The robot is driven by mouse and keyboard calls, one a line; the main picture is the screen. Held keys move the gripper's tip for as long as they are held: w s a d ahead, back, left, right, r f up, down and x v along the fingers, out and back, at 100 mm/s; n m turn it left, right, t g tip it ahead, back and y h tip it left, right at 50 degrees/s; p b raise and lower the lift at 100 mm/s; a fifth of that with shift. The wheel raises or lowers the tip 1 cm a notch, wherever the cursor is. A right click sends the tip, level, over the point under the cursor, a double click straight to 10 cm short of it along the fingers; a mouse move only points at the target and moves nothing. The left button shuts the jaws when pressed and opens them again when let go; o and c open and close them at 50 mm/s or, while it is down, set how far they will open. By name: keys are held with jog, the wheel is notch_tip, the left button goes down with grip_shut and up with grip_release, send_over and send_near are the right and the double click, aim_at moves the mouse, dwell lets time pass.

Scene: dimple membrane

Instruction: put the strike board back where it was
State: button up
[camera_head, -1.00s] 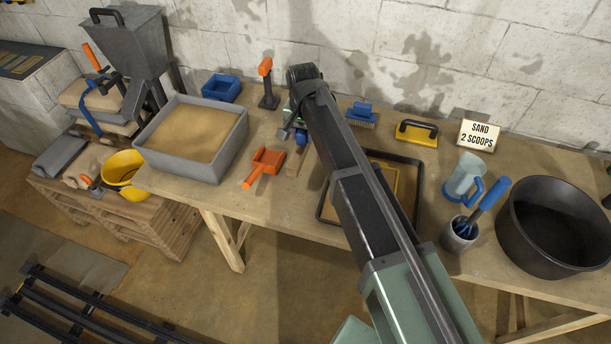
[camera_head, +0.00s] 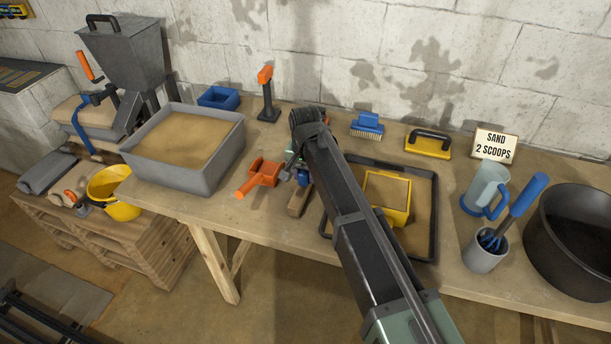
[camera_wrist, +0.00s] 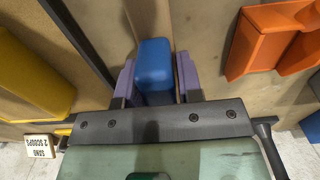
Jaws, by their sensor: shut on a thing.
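The strike board (camera_head: 298,200) shows as a wooden piece with a blue grip, between the orange scoop and the black tray. My gripper (camera_head: 303,174) is at its blue part, partly hidden behind my arm. In the wrist view the purple fingers of my gripper (camera_wrist: 158,80) stand on both sides of the blue grip (camera_wrist: 154,62) and are shut on it. I cannot tell whether the board touches the table.
The orange scoop (camera_head: 262,174) lies close on the left. The black tray (camera_head: 433,215) with a yellow frame (camera_head: 397,215) is close on the right. A grey sand bin (camera_head: 195,178) stands further left. A blue brush (camera_head: 367,124) and yellow float (camera_head: 428,147) lie behind.

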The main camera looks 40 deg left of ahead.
jog(key=o, duration=1)
jog(key=shift+f, duration=0.1)
notch_tip(320, 180, up, 12)
jog(key=p, duration=1.2)
jog(key=shift+r, duration=0.2)
